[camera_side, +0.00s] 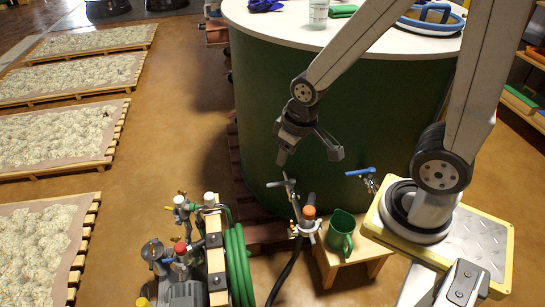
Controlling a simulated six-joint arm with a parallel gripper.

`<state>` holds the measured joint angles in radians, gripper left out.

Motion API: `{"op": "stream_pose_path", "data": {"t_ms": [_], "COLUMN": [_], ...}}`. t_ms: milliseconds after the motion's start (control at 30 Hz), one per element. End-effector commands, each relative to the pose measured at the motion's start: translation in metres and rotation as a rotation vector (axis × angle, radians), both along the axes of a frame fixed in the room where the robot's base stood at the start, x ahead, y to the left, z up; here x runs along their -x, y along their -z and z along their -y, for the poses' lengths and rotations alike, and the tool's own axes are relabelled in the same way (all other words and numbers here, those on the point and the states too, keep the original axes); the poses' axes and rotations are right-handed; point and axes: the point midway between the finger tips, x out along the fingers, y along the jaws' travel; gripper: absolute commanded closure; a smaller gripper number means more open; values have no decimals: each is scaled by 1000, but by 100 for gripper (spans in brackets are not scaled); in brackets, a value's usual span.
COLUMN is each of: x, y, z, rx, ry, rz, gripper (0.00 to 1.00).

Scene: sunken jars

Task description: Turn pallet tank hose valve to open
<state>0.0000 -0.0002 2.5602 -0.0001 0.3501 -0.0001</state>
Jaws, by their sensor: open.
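The big dark green tank (335,110) with a white top stands on wooden pallet boards at the middle. Low on its front is a valve with a grey handle (289,190); an orange-capped fitting (308,217) and a black hose (287,270) are just below it. A second valve with a blue handle (360,172) sits to the right. I cannot tell for sure which is the named valve or whether either is open. My gripper (309,156) is open, its jaws spread and empty, above the grey handle and apart from it, in front of the tank wall.
A green jug (341,232) stands on a small wooden stool (350,262) right of the hose. A pump unit with valves (183,250) and coiled green hose (238,265) is at the lower left. Pallets of pale material (60,135) line the left. Brown floor between is clear.

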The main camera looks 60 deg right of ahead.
Motion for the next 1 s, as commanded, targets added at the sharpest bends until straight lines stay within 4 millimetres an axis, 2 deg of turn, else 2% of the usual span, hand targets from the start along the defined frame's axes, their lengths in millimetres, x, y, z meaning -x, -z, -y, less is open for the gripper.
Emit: {"op": "stream_pose_path", "data": {"t_ms": [33,67,267,367,667,1000], "x": [0,0,-8,-19,-75,-136], "y": [0,0,1,4,24,67], "z": [0,0,3,7,32,74], "rx": [0,0,6,13,56,108], "ry": [0,0,-11,-27,-116,-236], "rz": [0,0,-1,-3,-14,-32], "gripper": [42,34,34,34,34,34]}}
